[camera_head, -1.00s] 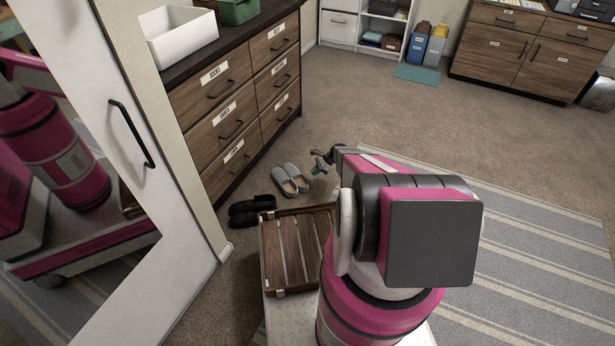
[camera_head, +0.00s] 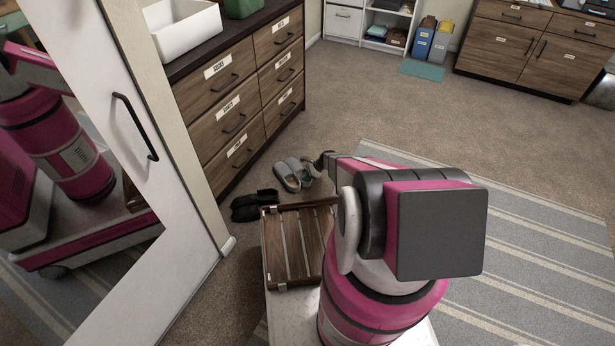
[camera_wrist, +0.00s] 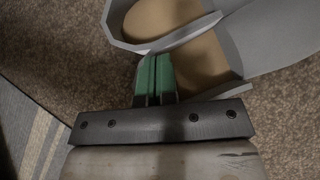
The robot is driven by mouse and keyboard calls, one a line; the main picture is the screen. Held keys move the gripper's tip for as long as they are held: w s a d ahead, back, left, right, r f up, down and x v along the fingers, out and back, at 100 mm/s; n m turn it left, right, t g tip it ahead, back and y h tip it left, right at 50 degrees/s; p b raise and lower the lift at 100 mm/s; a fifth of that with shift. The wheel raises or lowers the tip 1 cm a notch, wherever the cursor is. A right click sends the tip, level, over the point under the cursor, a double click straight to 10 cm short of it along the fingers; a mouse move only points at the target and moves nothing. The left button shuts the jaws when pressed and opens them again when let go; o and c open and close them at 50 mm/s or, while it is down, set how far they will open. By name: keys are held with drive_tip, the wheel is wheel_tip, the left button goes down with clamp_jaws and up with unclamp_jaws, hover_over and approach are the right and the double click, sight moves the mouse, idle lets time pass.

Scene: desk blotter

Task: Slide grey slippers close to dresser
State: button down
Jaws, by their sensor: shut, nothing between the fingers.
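The grey slippers (camera_head: 288,177) lie on the carpet in front of the dresser (camera_head: 236,107), a short gap from its base. In the wrist view, one grey slipper (camera_wrist: 215,85) with a tan insole fills the top right, and part of the other shows at the top. My gripper (camera_wrist: 155,65) is shut and empty, its green fingertips right at the slippers' near edge. Whether the fingers touch the slippers or only overlap them in view, I cannot tell. In the head view my gripper (camera_head: 318,166) is partly hidden by my own arm, at the slippers' right side.
Black shoes (camera_head: 253,204) lie left of the grey slippers, near the dresser. A slatted wooden tray (camera_head: 268,245) sits in front of my arm. A mirrored door (camera_head: 150,215) stands at the left.

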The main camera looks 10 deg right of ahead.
hover_over(290, 180)
drive_tip(key=s, duration=0.4)
drive_tip(key=shift+a, duration=0.3)
idle(0.9)
drive_tip(key=shift+d, duration=0.1)
